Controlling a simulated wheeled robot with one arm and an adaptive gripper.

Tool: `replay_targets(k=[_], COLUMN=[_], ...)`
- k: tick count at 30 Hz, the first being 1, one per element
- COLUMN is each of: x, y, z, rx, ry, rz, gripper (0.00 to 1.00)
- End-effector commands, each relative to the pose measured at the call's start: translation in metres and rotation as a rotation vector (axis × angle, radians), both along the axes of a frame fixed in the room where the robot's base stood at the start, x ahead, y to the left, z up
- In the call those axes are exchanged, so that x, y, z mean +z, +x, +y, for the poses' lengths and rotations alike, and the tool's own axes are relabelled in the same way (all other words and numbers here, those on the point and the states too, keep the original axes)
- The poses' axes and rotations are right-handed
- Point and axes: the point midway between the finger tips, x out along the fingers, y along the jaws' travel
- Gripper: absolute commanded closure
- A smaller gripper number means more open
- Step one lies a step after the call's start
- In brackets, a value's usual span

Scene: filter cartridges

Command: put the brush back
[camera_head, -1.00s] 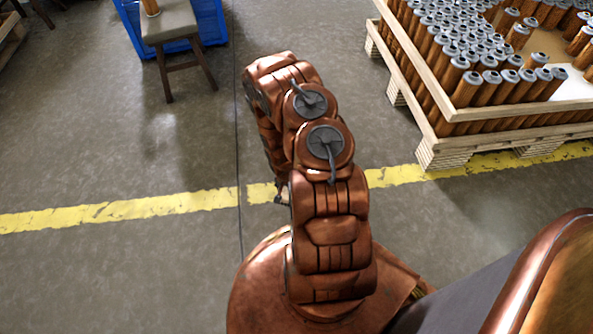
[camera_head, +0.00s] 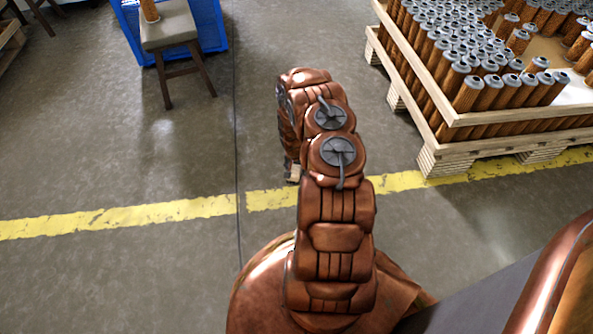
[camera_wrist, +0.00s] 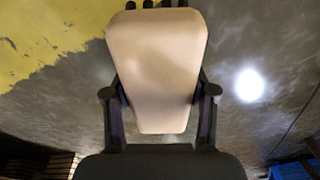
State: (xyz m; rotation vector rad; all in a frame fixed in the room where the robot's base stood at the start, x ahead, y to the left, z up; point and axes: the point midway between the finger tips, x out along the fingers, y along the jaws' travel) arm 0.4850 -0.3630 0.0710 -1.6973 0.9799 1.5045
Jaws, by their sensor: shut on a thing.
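The brush (camera_wrist: 157,60) fills the middle of the wrist view. It has a pale beige, tapered block, and a few dark stubs, perhaps bristles, show at its top edge. My gripper (camera_wrist: 160,92) has one dark finger on each side of the block and is shut on it. Behind the brush are grey floor and a patch of yellow floor marking. In the head view my bent arm hides most of the gripper. Only a small pale piece shows below the arm's left side, and I cannot tell if it is the brush.
A stool (camera_head: 169,28) with a brown cylindrical thing (camera_head: 149,10) on it stands at upper left, before a blue crate (camera_head: 210,22). A wooden pallet box (camera_head: 447,143) full of filter cartridges (camera_head: 490,90) stands at upper right. The floor between is clear, crossed by a yellow line (camera_head: 120,218).

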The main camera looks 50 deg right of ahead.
Motion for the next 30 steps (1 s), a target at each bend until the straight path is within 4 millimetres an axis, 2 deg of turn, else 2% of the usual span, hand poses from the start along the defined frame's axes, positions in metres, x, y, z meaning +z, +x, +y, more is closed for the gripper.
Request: replay_targets(k=[10, 15, 17, 30], x=[-0.002, -0.032, -0.037, -0.041], y=[0.008, 0.008, 0.008, 0.009], z=[-0.013, -0.012, -0.013, -0.013], rx=[-0.001, 0.001, 0.001, 0.001], ry=[0.001, 0.002, 0.000, 0.000], rz=[0.000, 0.001, -0.001, -0.001], gripper=[0.71, 0.71, 0.71, 0.71])
